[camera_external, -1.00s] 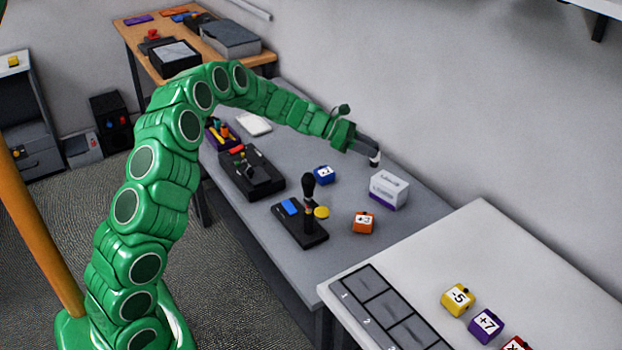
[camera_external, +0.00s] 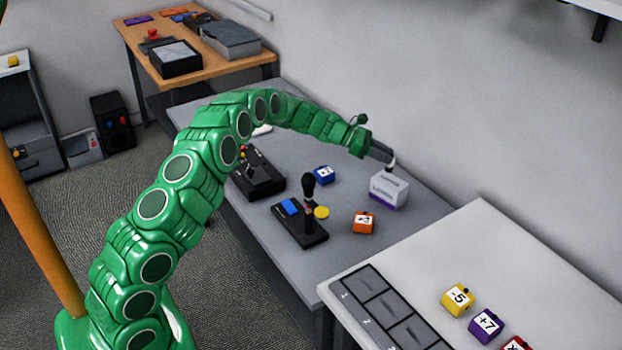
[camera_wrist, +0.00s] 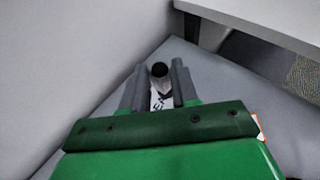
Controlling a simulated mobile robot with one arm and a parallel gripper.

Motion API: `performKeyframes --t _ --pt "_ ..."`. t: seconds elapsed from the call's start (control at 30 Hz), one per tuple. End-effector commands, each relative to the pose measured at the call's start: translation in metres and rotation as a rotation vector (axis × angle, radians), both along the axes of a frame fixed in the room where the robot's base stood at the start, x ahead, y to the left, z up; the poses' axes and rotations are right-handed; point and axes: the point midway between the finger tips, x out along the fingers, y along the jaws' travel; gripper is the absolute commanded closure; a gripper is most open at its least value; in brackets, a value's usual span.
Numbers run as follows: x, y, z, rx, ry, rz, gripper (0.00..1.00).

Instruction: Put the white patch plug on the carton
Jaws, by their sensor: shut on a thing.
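The carton (camera_external: 388,192) is a small white box with printed text and a purple lower band, on the grey table by the wall. My gripper (camera_external: 389,158) reaches in from the left and is right above the carton's top. It is shut on the white patch plug (camera_external: 392,164), a small pale piece at the fingertips. In the wrist view the plug's round dark end (camera_wrist: 160,69) shows between the two grey fingers (camera_wrist: 160,85). A strip of white with dark print, likely the carton, shows below it. I cannot tell whether plug and carton touch.
An orange cube (camera_external: 363,222), a blue cube (camera_external: 323,175) and a black joystick base (camera_external: 300,226) lie near the carton. A black control box (camera_external: 258,175) lies further left. The white table (camera_external: 480,240) with numbered compartments stands in front. The wall is close behind the carton.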

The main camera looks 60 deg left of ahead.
Motion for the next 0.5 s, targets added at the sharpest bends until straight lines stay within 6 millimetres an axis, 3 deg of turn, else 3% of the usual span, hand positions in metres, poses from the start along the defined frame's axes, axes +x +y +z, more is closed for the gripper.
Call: performKeyframes --t 0.5 --pt "0.015 0.003 -0.019 0.001 0.000 0.000 1.00"
